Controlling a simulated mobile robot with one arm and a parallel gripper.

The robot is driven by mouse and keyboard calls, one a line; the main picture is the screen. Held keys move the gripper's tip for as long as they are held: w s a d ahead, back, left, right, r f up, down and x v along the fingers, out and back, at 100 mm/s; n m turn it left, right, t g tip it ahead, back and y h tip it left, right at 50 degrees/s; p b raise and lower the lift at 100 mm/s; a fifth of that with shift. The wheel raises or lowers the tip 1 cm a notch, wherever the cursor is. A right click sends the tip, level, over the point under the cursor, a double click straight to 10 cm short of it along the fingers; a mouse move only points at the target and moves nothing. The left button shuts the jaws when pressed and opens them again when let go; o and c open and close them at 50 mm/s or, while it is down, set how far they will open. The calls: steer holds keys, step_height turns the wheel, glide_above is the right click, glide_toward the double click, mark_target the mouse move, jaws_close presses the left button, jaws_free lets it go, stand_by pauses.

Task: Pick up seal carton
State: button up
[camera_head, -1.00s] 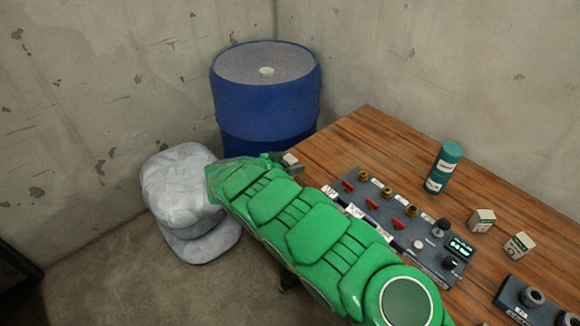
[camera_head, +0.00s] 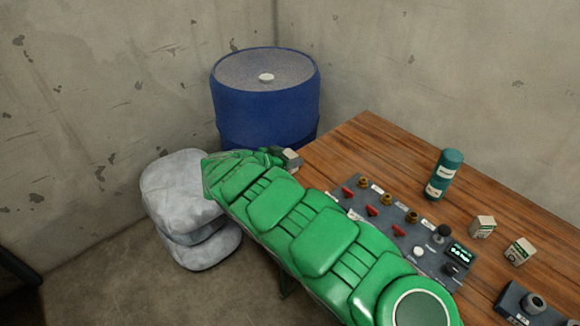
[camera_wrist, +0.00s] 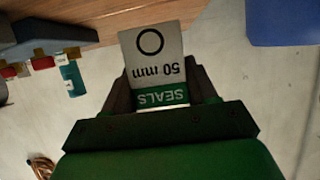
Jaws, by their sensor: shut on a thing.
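The seal carton (camera_wrist: 155,62) is a small white box with a green band, marked "SEALS" and "50 mm" with a black ring. In the wrist view it sits between the two fingers of my gripper (camera_wrist: 160,90), which is shut on it. In the head view the carton (camera_head: 292,158) shows small at the end of my green arm, by the table's left corner. My gripper (camera_head: 280,158) is mostly hidden behind the arm there.
The wooden table (camera_head: 365,135) bears a control panel (camera_head: 395,225), a teal canister (camera_head: 444,175) and two small white-green cartons (camera_head: 482,227). A blue drum (camera_head: 265,105) stands behind in the corner. Grey sacks (camera_head: 185,205) are stacked on the floor at left.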

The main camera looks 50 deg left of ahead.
mark_target(290, 153)
step_height(290, 153, up, 23)
steer(key=shift+f, duration=0.1)
